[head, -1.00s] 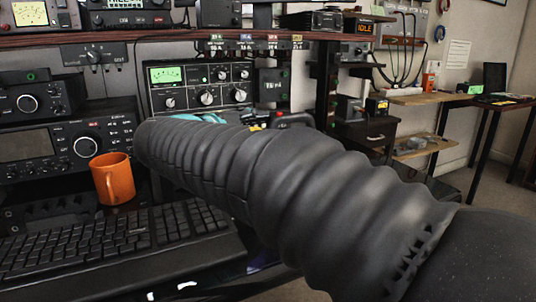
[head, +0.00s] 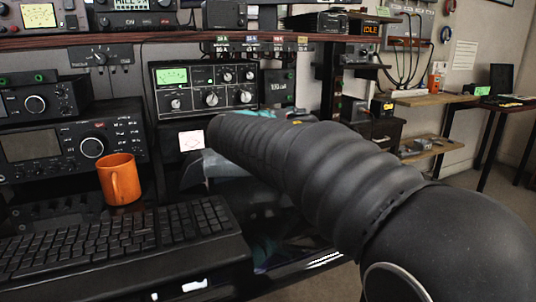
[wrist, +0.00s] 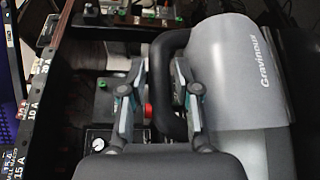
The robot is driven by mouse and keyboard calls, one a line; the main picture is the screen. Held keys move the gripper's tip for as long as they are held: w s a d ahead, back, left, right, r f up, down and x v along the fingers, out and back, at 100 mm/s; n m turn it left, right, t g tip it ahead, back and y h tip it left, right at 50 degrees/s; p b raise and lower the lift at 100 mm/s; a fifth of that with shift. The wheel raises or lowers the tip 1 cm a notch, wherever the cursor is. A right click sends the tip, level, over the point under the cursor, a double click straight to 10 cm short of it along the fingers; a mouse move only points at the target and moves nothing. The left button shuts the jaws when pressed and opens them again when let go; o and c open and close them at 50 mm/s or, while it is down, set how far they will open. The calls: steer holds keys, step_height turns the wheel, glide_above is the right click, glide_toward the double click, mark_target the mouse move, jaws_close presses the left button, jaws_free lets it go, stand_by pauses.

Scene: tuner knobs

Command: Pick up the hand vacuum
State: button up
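The hand vacuum (wrist: 252,80) shows in the wrist view as a grey rounded body lettered "Gravinoux" with a black loop handle (wrist: 167,112) on its left. My gripper (wrist: 160,76) has its two fingers apart, one on each side of the handle bar. The right finger is in the handle's opening, between bar and body. I cannot tell whether either finger touches the bar.
An orange mug (head: 119,179) stands behind a black keyboard (head: 120,245) on the desk. Radio sets (head: 70,150) and a green-lit meter unit (head: 205,88) line the back under a shelf (head: 200,39). In the wrist view a box with a red knob (wrist: 148,110) lies beside the handle.

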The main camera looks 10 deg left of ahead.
steer(key=shift+x, duration=0.9)
jaws_close()
steer(key=shift+r, duration=0.2)
